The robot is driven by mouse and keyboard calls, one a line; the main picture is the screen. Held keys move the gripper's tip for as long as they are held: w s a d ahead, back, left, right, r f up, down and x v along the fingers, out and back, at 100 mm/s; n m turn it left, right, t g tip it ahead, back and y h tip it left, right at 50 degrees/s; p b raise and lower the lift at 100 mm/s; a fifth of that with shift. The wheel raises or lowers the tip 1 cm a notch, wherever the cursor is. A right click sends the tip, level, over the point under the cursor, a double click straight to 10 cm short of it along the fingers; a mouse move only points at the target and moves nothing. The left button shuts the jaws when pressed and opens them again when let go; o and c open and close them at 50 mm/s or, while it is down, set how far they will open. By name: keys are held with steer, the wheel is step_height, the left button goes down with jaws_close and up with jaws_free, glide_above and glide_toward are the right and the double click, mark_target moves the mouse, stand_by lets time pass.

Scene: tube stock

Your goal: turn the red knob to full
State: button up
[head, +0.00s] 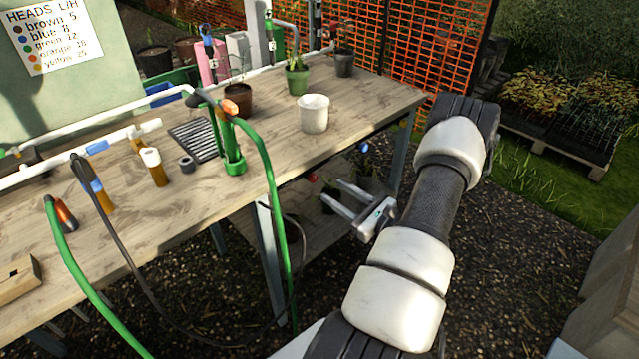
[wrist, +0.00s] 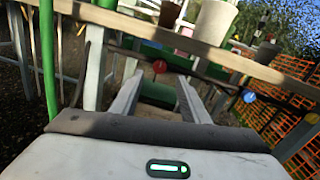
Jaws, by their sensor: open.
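The red knob (wrist: 160,66) shows in the wrist view under the bench's front edge, ahead of my gripper and between the lines of its two fingers. In the head view the red knob (head: 312,177) is a small red spot below the bench edge, just beyond the fingertips. My gripper (head: 333,195) is open and empty, below the bench top and pointing towards the bench. In the wrist view the fingers of my gripper (wrist: 159,88) are apart with a gap in front of the knob. The knob's setting is too small to read.
A blue knob (wrist: 249,96) sits to the right under the same edge. The wooden bench (head: 270,125) overhangs above. A green hose (head: 272,190) and a bench leg (head: 268,255) are left of my gripper. A white pot (head: 314,114) stands on the bench.

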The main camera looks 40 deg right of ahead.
mark_target(315, 179)
steer(key=w, duration=0.5)
steer(key=w+a, duration=0.1)
steer(key=w, duration=0.1)
steer(key=shift+w, duration=0.15)
steer(key=c, duration=1.1)
steer(key=shift+o, duration=0.2)
